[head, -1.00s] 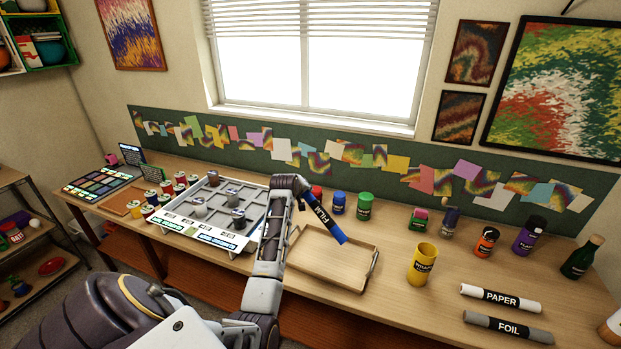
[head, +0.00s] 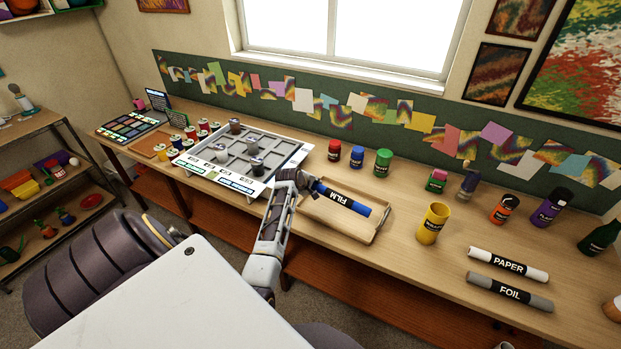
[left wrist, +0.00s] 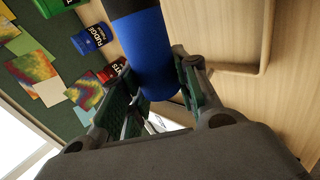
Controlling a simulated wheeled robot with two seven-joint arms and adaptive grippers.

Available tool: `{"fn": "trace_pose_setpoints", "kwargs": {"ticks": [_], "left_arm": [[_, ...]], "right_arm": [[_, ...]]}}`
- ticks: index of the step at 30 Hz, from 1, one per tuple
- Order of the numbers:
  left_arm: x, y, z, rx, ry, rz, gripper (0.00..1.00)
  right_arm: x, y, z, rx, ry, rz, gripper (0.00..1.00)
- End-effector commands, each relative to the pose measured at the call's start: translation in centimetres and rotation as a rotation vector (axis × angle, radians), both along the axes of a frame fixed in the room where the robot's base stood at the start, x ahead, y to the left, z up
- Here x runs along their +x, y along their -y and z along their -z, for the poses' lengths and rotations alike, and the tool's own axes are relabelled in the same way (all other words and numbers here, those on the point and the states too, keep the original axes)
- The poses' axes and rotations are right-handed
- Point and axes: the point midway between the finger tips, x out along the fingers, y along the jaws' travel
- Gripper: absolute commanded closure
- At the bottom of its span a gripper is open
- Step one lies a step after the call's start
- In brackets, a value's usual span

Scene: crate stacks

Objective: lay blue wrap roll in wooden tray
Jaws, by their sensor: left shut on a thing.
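The blue wrap roll (head: 343,198), with a black FILM label, lies over the wooden tray (head: 338,233) in the head view. My left gripper (head: 312,185) is shut on the roll's left end. In the left wrist view the roll (left wrist: 150,58) sits between the two fingers of the gripper (left wrist: 158,90). A raised wooden edge, apparently the tray's rim (left wrist: 235,70), shows beside it. I cannot tell whether the roll touches the tray. My right gripper is not in view.
Red (head: 334,151), blue (head: 356,158) and green (head: 382,163) jars stand behind the tray. A yellow cup (head: 433,224) stands to its right, with PAPER (head: 507,264) and FOIL (head: 509,292) rolls beyond. A grey compartment rack (head: 240,158) stands to the left.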

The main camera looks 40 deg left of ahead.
Motion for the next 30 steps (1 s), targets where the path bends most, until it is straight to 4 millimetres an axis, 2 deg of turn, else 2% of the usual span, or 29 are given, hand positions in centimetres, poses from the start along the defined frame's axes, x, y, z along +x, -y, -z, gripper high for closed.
{"fn": "trace_pose_setpoints", "kwargs": {"ticks": [6, 20, 30], "left_arm": [[0.1, -0.1, -0.2, -0.064, 0.013, -0.016, 1.0], [0.1, -0.1, -0.2, -0.067, 0.014, -0.015, 1.0], [0.1, -0.1, 1.1, -0.067, 0.014, -0.015, 1.0]], "right_arm": [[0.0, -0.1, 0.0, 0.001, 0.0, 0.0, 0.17], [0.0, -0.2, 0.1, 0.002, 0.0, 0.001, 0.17], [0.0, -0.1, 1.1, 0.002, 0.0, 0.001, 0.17]]}}
